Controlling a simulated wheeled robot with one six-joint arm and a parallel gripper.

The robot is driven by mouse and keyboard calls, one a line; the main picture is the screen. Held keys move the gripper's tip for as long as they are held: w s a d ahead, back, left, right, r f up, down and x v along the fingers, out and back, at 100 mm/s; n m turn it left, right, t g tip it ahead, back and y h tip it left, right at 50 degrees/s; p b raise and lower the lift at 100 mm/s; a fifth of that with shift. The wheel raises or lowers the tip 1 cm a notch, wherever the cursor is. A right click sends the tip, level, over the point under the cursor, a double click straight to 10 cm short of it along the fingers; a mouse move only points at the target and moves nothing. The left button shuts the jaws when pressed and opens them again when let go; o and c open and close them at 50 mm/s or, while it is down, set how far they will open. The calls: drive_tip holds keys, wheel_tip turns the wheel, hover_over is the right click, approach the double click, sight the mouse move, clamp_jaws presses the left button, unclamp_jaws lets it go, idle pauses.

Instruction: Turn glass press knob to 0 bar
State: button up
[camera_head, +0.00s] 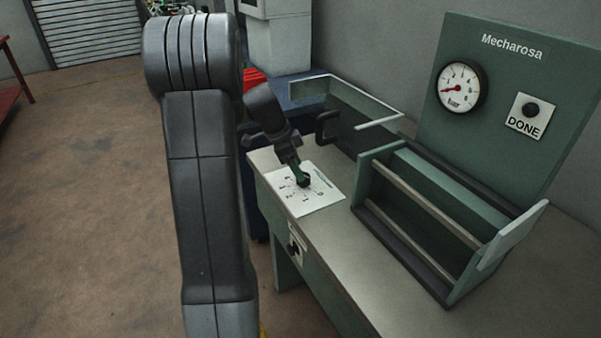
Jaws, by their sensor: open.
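The black press knob (304,181) sits on a white dial plate (318,198) with printed numbers, on the left part of the press table. My gripper (297,172) reaches down from the upper left and its fingertips are at the knob, open. Whether they touch the knob cannot be told. The fingers hide part of the knob and plate, so the knob's pointing direction is unclear. The round pressure gauge (459,88) on the green Mecharosa panel (560,75) has a red needle pointing left and slightly down; its exact reading is too small to tell.
A green frame with rails (425,205) fills the table's right side. A DONE button (531,109) is on the panel. Another small black knob (294,250) is on the table's front.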

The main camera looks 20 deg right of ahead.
drive_tip(key=v, duration=1)
drive_tip(key=shift+r, duration=0.25)
drive_tip(key=shift+f, duration=0.1)
drive_tip(key=x, duration=1.3)
drive_tip(key=shift+d+f, duration=0.1)
drive_tip(key=shift+f, duration=0.2)
drive_tip(key=shift+m+p, duration=0.3)
drive_tip(key=shift+p, duration=0.1)
drive_tip(key=shift+f, duration=0.1)
